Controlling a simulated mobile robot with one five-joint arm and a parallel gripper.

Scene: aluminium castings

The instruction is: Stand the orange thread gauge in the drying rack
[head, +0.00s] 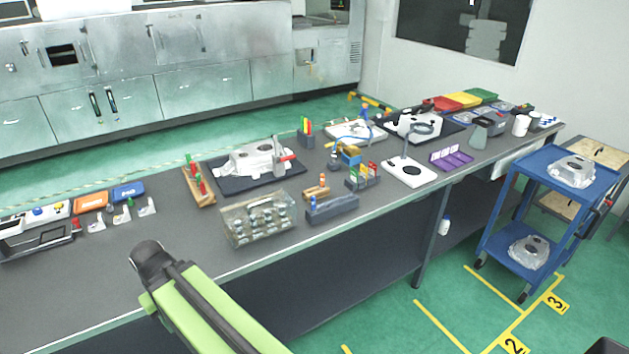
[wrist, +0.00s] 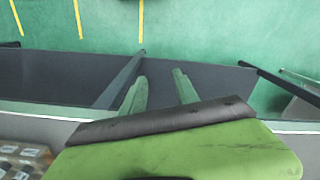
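A small orange-handled piece (head: 318,190), which looks like the orange thread gauge, is near the front of the long grey bench. A low blue-grey block (head: 332,208) is just in front of it; I cannot tell whether they touch. I cannot tell which holder is the drying rack. In the wrist view my gripper (wrist: 160,90) has two green fingers spread apart with nothing between them. It points past the bench edge toward the floor. My green arm is left of the gauge in the head view.
A clear box of round parts (head: 258,220) stands left of the gauge, near the front edge. A casting on a black mat (head: 222,182) and a wooden rack (head: 206,200) are behind. A blue cart (head: 505,215) stands right.

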